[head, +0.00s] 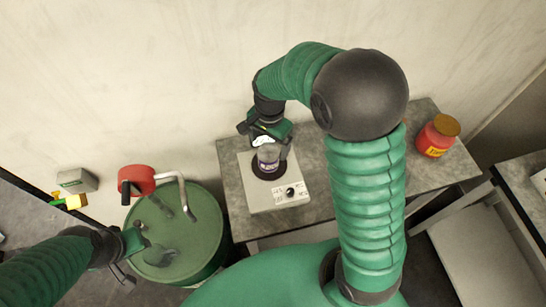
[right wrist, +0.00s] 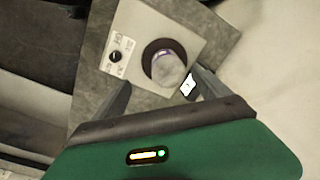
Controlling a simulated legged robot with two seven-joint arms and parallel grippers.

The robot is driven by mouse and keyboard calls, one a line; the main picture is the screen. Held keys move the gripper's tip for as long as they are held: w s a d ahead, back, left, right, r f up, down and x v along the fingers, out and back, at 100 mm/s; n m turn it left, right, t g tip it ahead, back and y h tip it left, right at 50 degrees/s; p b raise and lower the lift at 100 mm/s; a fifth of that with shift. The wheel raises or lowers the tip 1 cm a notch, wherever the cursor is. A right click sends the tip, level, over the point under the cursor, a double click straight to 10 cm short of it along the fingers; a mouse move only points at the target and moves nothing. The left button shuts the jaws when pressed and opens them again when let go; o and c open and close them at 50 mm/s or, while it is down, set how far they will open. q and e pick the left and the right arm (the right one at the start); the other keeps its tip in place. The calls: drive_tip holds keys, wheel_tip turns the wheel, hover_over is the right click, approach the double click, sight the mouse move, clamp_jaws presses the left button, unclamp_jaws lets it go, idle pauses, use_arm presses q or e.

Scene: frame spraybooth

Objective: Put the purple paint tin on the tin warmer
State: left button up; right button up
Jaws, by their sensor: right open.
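A small tin with a purple band and a greyish top (head: 268,156) stands on the dark round plate of the tin warmer (head: 265,201), a pale box with a knob. The tin (right wrist: 167,69) also stands on the warmer (right wrist: 142,38) in the right wrist view. My right gripper (head: 266,137) is open just behind the tin. In the right wrist view its fingers (right wrist: 157,92) are spread, with the tin beyond and between them; contact cannot be told. My left gripper (head: 133,258) is over the green drum's left side; its jaws are too unclear to read.
The grey bench (head: 304,150) bears the warmer. A red jar with a brown lid (head: 438,136) stands at its right end. A green drum (head: 195,246) with a red pump (head: 138,180) stands left of the bench. A wall rises behind.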

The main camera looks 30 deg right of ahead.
use_arm(q)
drive_tip(key=shift+s+r, duration=0.1)
drive_tip(key=shift+s, duration=0.15)
use_arm(e)
drive_tip(key=s+a+n+t, duration=0.2)
drive_tip(key=s+n, duration=0.9)
drive_tip(key=n, duration=0.1)
drive_tip(key=shift+s+a+r+n, duration=0.15)
drive_tip(key=shift+a+r+n, duration=0.15)
drive_tip(key=shift+n, duration=0.1)
use_arm(q)
drive_tip(key=shift+w, duration=0.1)
idle(0.4)
